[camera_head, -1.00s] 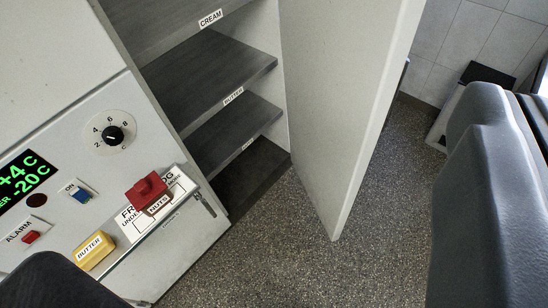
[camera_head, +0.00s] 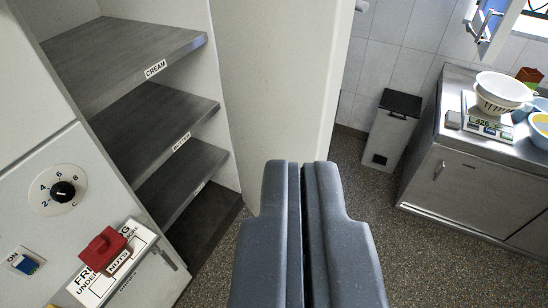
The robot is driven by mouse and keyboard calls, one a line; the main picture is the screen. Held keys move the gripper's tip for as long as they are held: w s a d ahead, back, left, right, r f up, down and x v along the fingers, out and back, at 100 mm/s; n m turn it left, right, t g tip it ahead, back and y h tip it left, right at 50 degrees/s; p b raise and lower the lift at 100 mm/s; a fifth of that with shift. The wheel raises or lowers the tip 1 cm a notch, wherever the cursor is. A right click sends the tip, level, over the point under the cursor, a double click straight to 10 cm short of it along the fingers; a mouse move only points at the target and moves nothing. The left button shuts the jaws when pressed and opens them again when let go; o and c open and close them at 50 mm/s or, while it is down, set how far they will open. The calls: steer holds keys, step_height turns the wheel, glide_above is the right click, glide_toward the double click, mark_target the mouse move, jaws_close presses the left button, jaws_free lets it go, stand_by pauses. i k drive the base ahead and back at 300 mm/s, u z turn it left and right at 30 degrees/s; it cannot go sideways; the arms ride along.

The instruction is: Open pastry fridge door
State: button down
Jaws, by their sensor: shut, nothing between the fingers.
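The pastry fridge door (camera_head: 272,75) is a pale panel that stands swung open to the right of the fridge interior. The dark fridge shelves (camera_head: 150,118) show to its left, with CREAM and BUTTER labels and a lower label too small to read. My gripper (camera_head: 301,170) is shut and empty at the lower middle of the view. Its grey fingers point forward and cover the door's lower right corner. I cannot tell whether they touch the door.
A bin (camera_head: 390,130) stands by the tiled wall. A steel counter (camera_head: 485,165) at right holds a scale and bowls. Speckled floor is clear between.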

mark_target(282, 63)
steer(key=u, duration=0.15)
steer(key=i, duration=1.1)
steer(key=z, duration=0.35)
